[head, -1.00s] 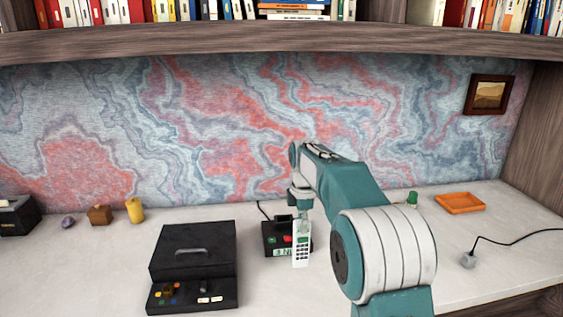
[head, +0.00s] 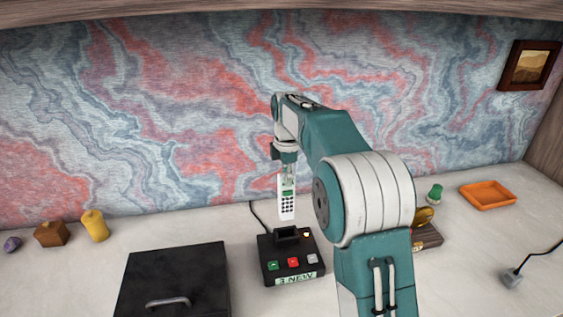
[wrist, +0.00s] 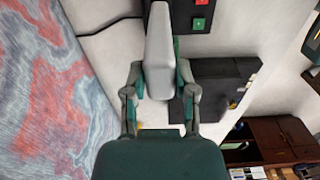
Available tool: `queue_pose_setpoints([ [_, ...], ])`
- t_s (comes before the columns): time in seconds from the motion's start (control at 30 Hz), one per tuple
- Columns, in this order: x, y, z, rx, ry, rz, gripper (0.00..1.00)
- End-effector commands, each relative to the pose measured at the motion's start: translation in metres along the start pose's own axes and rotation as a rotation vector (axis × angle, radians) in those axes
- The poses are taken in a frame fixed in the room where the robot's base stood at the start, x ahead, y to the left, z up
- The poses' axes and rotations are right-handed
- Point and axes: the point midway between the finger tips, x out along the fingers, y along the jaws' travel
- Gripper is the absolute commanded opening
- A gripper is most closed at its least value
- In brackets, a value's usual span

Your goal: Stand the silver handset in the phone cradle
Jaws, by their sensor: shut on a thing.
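The silver handset (head: 286,201), with a green screen and dark keys, hangs upright below my gripper (head: 288,172) in the head view. Its lower end shows just above the raised black socket of the phone cradle (head: 267,262), with a gap in the picture. The cradle has green, red and pale buttons and a "3 NEW" display. In the wrist view the fingers of my gripper (wrist: 160,80) are shut on both sides of the handset (wrist: 159,45). The handset covers part of the cradle (wrist: 186,43), so the socket is hidden there.
A black case (head: 175,270) with a handle is left of the cradle. A yellow object (head: 95,225) and a brown block (head: 51,233) stand further left. An orange tray (head: 488,195) lies at the right. A cable runs behind the cradle. My arm hides desk to its right.

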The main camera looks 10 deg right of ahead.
Motion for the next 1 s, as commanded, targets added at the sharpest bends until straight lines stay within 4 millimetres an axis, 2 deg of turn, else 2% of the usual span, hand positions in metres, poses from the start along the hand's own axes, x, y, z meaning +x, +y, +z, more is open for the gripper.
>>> queue_pose_setpoints([
  [0.5,0.001,0.001,0.002,0.0,0.001,-0.002,0.0],
  [1.0,0.042,0.0,0.002,0.0,0.001,-0.003,0.0],
])
